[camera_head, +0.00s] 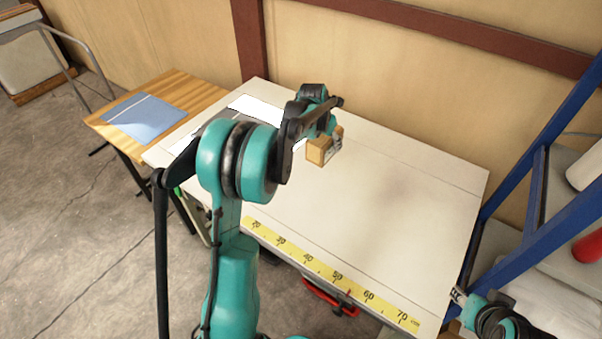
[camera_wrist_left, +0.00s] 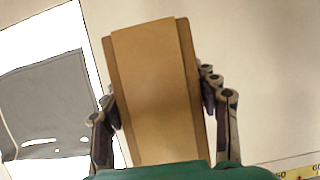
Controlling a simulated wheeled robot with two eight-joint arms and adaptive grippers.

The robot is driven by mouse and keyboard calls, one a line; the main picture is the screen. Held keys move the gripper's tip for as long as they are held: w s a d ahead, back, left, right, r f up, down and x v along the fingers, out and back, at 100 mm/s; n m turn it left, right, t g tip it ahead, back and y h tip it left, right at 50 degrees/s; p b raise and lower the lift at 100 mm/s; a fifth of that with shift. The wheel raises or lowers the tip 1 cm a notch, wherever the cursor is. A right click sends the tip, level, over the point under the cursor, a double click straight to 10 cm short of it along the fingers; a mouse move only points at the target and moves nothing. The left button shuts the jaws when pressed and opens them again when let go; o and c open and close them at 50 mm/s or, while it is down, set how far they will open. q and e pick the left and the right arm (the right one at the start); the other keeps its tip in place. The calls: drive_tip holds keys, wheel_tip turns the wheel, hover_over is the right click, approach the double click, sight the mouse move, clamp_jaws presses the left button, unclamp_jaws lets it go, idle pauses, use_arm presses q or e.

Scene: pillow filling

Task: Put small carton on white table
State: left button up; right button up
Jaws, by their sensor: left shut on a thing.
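The small brown carton (camera_head: 317,151) is at the far middle of the white table (camera_head: 400,215). My left gripper (camera_head: 331,145) is shut on it. In the left wrist view the carton (camera_wrist_left: 155,90) fills the middle, with one finger of the left gripper (camera_wrist_left: 162,122) on each side. I cannot tell whether the carton's underside touches the tabletop.
A yellow ruler strip (camera_head: 335,275) runs along the table's front edge. A white sheet and a grey item (camera_wrist_left: 45,110) lie left of the carton. A wooden table with a blue folder (camera_head: 142,117) stands left. A blue rack (camera_head: 548,185) stands right. The table's middle and right are clear.

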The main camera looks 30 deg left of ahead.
use_arm(q)
drive_tip(key=s+a+f+b, duration=0.1)
drive_tip(key=s+a+f, duration=0.1)
drive_tip(key=a, duration=0.1)
drive_tip(key=s+a+f+b, duration=0.1)
drive_tip(key=s+a+f, duration=0.1)
drive_tip(key=a, duration=0.1)
drive_tip(key=s+a+f+b, duration=0.1)
drive_tip(key=s+a+f, duration=0.1)
drive_tip(key=a+f, duration=0.1)
drive_tip(key=shift+s+a, duration=0.1)
drive_tip(key=shift+a, duration=0.25)
wheel_tip(320, 180, down, 4)
drive_tip(key=shift+f+b, duration=0.1)
drive_tip(key=shift+b, duration=1.05)
drive_tip(key=o, duration=1.3)
